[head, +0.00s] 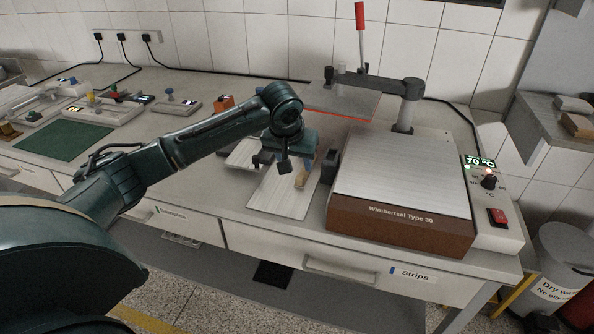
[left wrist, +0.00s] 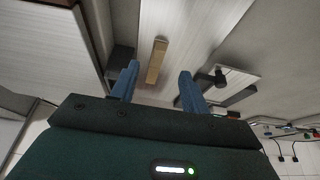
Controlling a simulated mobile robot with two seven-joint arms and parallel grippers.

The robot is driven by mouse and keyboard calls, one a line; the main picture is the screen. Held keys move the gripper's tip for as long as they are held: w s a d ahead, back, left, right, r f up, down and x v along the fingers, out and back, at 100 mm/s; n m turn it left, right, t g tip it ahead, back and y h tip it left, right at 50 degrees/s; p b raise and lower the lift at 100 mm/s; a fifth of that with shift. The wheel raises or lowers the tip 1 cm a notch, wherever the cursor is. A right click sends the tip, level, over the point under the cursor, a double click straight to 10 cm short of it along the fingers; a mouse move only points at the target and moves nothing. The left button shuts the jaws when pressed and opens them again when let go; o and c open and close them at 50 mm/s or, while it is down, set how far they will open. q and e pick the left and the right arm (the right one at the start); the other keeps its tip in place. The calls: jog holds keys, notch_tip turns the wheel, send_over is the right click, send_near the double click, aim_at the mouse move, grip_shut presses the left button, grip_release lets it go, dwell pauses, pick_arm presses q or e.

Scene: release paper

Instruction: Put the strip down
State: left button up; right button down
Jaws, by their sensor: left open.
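The strip (head: 302,179) is a short tan piece on a pale, wood-grained plate (head: 277,203) at the front of the bench. It also shows in the left wrist view (left wrist: 156,61), lying lengthwise just beyond the gap between my fingers. My left gripper (head: 273,163) is open over the plate, beside the strip, and holds nothing. In the left wrist view its two blue fingers (left wrist: 160,72) are spread wide. Whether a finger touches the strip I cannot tell. My right gripper is not in view.
A press marked Wimbertsal Type 30 (head: 398,219), reading 70 °C, stands right of the plate. A dark block (head: 329,165) stands between them. A red-handled lever (head: 360,18) rises behind. A green mat (head: 66,142) and several small devices lie at left.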

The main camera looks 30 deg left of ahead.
pick_arm(q)
jog(key=v, duration=0.3)
jog(key=shift+s+r, duration=0.15)
jog(key=shift+r, duration=0.15)
dwell(0.3)
